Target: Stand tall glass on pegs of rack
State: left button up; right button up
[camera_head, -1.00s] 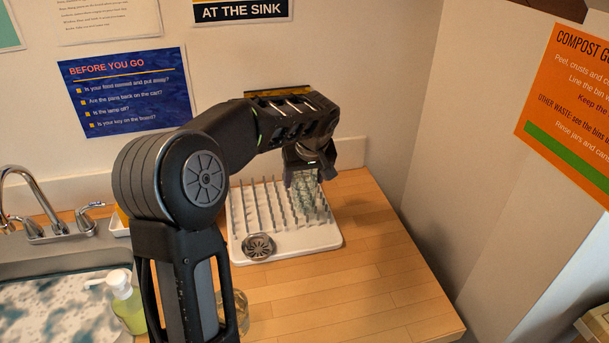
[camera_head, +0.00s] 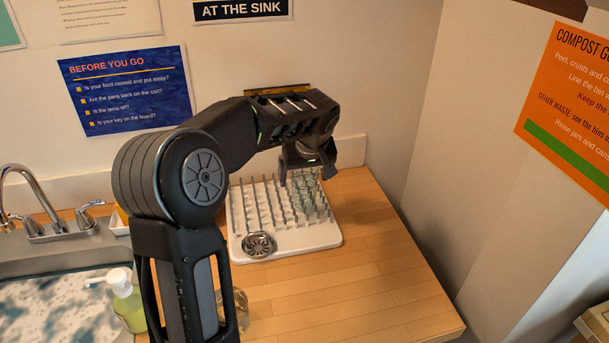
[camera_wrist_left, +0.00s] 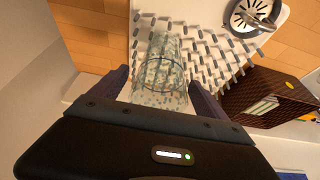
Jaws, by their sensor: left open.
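The tall glass (camera_wrist_left: 162,75) is clear and greenish. In the left wrist view it stands among the pegs of the white rack (camera_wrist_left: 200,15), between my open fingers. My left gripper (camera_wrist_left: 158,85) is open, with one finger on each side of the glass and a visible gap. In the head view the gripper (camera_head: 308,178) hangs over the back right of the rack (camera_head: 315,238), and the glass (camera_head: 304,192) shows faintly beneath it, partly hidden. Whether the glass sits fully down on the pegs is hard to tell. My right gripper is not in view.
A round drain piece (camera_head: 258,244) is at the rack's front. A brown box (camera_wrist_left: 270,97) stands beside the rack. A soap bottle (camera_head: 127,302), another clear glass (camera_head: 241,310) behind my arm, and the sink (camera_head: 50,265) are at left. The counter's right side (camera_head: 380,270) is clear.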

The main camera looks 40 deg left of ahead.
pick_arm(q)
jog(key=b+v, duration=0.1)
jog(key=v, duration=1.1)
jog(key=shift+b, duration=0.4)
